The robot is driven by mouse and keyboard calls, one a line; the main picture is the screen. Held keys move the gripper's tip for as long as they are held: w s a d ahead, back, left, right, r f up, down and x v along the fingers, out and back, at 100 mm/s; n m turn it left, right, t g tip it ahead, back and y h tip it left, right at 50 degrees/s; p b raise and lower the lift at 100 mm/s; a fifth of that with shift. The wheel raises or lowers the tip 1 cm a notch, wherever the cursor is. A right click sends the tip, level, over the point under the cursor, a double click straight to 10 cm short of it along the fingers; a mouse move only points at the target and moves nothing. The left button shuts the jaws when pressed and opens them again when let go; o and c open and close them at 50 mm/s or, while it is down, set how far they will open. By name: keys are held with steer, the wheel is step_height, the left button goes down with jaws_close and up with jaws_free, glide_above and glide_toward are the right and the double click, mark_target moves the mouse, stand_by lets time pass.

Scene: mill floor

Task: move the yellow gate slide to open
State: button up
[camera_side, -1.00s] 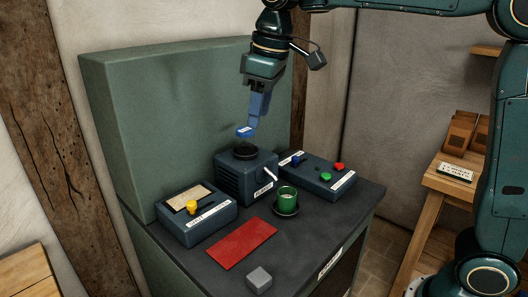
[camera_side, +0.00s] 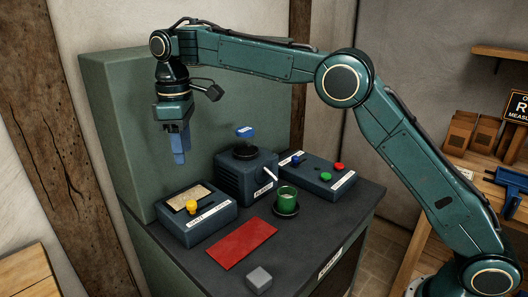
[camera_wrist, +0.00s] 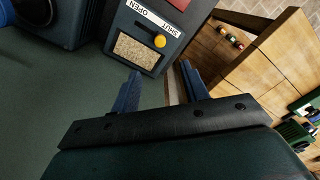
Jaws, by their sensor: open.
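The yellow gate slide (camera_side: 192,206) is a round knob on a dark blue box (camera_side: 200,222) at the left of the bench. In the wrist view the yellow knob (camera_wrist: 160,41) sits at the slot end nearer the SHUT word on the white label (camera_wrist: 150,15); the OPEN word is toward the other end. A speckled tan panel (camera_wrist: 138,50) lies beside the slot. My gripper (camera_side: 180,162) hangs above and behind this box, pointing down, apart from the knob. Its blue fingers (camera_wrist: 160,72) are spread and empty in the wrist view.
Further right are a button box (camera_side: 318,180) and a green cup (camera_side: 287,197). A red mat (camera_side: 242,243) and grey block (camera_side: 259,279) lie in front. A green panel rises behind.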

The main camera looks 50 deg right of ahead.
mark_target(192, 202)
steer(key=shift+f, duration=0.2)
steer(key=shift+f, duration=6.75)
steer(key=shift+d, duration=0.1)
jaws_close()
